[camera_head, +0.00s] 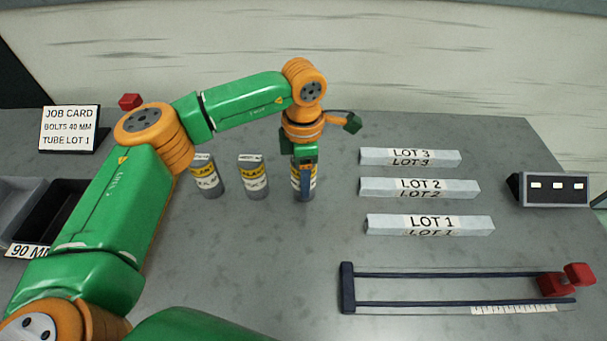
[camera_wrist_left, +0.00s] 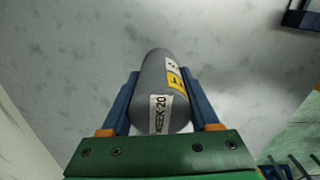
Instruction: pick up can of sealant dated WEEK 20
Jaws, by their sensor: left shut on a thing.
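Three grey cans with yellow and white labels stand in a row on the table in the head view: a left can (camera_head: 207,178), a middle can (camera_head: 253,178) and the right can, marked WEEK 20 (camera_head: 308,183). My left gripper (camera_head: 304,190) points down and is shut on the right can. In the left wrist view the WEEK 20 can (camera_wrist_left: 158,75) lies between the two blue fingers of the left gripper (camera_wrist_left: 162,100), and its white label reads WEEK 20. I cannot tell whether it touches the table. My right gripper does not show.
Tubes marked LOT 3 (camera_head: 410,157), LOT 2 (camera_head: 420,188) and LOT 1 (camera_head: 430,225) lie right of the cans. A railed fixture (camera_head: 347,288) with red blocks is at the front right. A job card (camera_head: 69,128) and dark bins (camera_head: 52,215) are at left.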

